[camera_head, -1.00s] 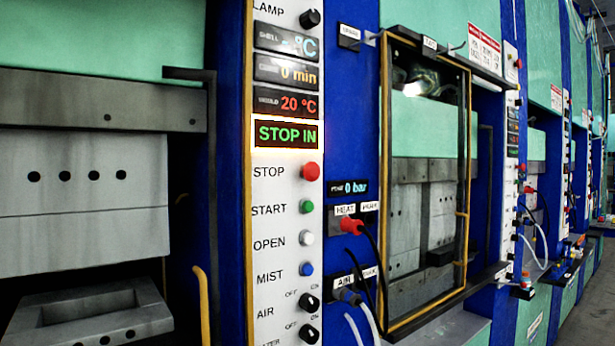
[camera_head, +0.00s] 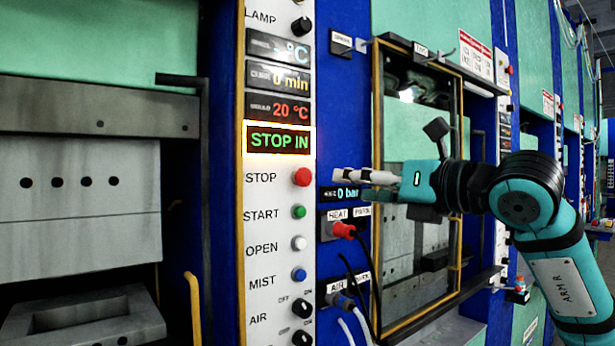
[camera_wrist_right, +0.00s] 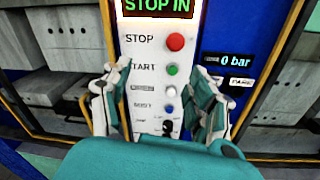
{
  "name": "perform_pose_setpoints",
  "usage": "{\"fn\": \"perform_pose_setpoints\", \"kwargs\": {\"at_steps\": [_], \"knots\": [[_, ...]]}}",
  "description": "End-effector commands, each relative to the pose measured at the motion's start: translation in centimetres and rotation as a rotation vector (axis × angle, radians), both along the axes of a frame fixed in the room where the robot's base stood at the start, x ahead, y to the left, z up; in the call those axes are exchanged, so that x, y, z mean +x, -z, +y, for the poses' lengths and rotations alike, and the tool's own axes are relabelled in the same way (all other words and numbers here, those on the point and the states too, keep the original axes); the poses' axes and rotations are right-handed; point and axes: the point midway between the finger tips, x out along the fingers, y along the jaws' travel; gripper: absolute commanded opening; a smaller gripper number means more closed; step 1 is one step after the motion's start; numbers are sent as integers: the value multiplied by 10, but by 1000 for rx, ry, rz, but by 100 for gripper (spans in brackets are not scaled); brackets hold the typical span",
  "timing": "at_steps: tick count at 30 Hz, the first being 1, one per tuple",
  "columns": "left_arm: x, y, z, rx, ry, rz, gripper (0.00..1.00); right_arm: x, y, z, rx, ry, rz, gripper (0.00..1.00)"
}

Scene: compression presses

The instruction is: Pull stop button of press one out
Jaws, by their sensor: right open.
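The red stop button (camera_head: 301,177) sits beside the word STOP on the white control panel (camera_head: 262,205) of the near press. It also shows in the right wrist view (camera_wrist_right: 175,42), above and between my fingers. The display (camera_head: 279,140) above it reads STOP IN in green. My right gripper (camera_head: 350,184) is to the right of the button and apart from it, with fingers pointing left toward the panel. In the right wrist view its fingers (camera_wrist_right: 163,85) are spread and empty. My left gripper is not in view.
Below the stop button are the green start button (camera_head: 299,212), white open button (camera_head: 299,243) and blue mist button (camera_head: 299,275). A red heat plug (camera_head: 343,230) with a black cable sticks out below my right gripper. A yellow-edged frame (camera_head: 377,120) stands behind my arm.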

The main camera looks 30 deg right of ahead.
Motion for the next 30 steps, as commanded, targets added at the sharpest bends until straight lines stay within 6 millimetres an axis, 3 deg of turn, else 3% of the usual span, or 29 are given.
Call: {"fn": "perform_pose_setpoints", "kwargs": {"at_steps": [3,8,24,30], "knots": [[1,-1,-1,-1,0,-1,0,-9,-8,-21,-2,82,-2,60],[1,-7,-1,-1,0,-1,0,5,-10,-21,1,88,2,60],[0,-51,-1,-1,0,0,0,119,-12,-11,1,83,3,60],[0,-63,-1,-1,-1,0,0,150,-11,-9,1,84,1,60]]}}
